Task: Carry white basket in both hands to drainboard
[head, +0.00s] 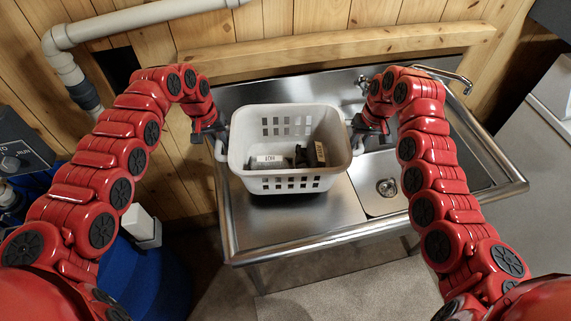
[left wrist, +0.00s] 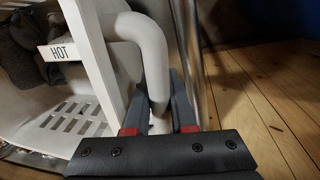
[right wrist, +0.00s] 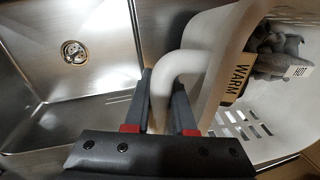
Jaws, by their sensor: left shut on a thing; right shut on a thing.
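The white basket (head: 287,117) is over the left, flat part of the steel sink unit, the drainboard (head: 300,215). It looks level; I cannot tell whether its bottom touches the steel. Dark grey items with labels lie inside it. My left gripper (head: 219,138) is shut on the basket's left handle, and the handle (left wrist: 152,60) runs between its fingers in the left wrist view. My right gripper (head: 358,133) is shut on the right handle, which shows between its fingers in the right wrist view (right wrist: 165,85).
The sink bowl (head: 385,180) with its drain is right of the basket, with a faucet (head: 440,75) behind. A wooden wall and ledge (head: 340,58) stand at the back. A white pipe (head: 130,20) and a blue barrel (head: 145,270) are at the left.

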